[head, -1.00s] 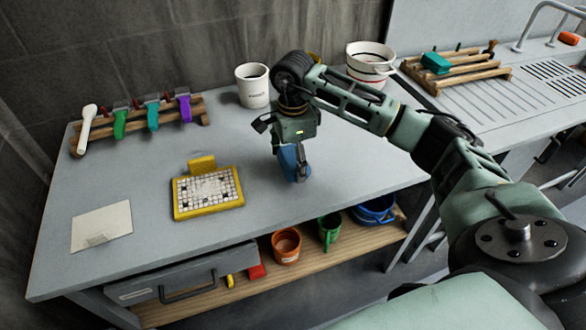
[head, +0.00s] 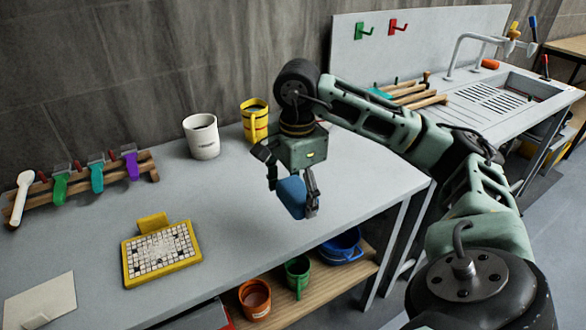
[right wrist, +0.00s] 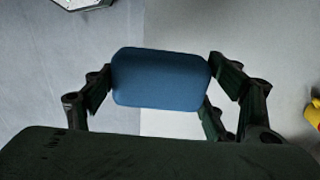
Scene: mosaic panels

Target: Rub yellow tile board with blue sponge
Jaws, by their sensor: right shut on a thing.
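The yellow tile board (head: 160,253) lies on the grey table, a yellow-framed panel of small white and dark tiles with a yellow tab at its back edge. My right gripper (head: 294,196) is shut on the blue sponge (head: 291,197), to the right of the board and apart from it. In the right wrist view the blue sponge (right wrist: 161,79) sits between the two fingers. The sponge appears to be held above the table near its front right part. My left gripper is not in view.
A rack (head: 84,183) with a white, a green, a teal and a purple tool stands at the back left. A white mug (head: 202,137) and a yellow mug (head: 254,122) stand behind. A pale card (head: 39,301) lies at front left. Bare table separates board and sponge.

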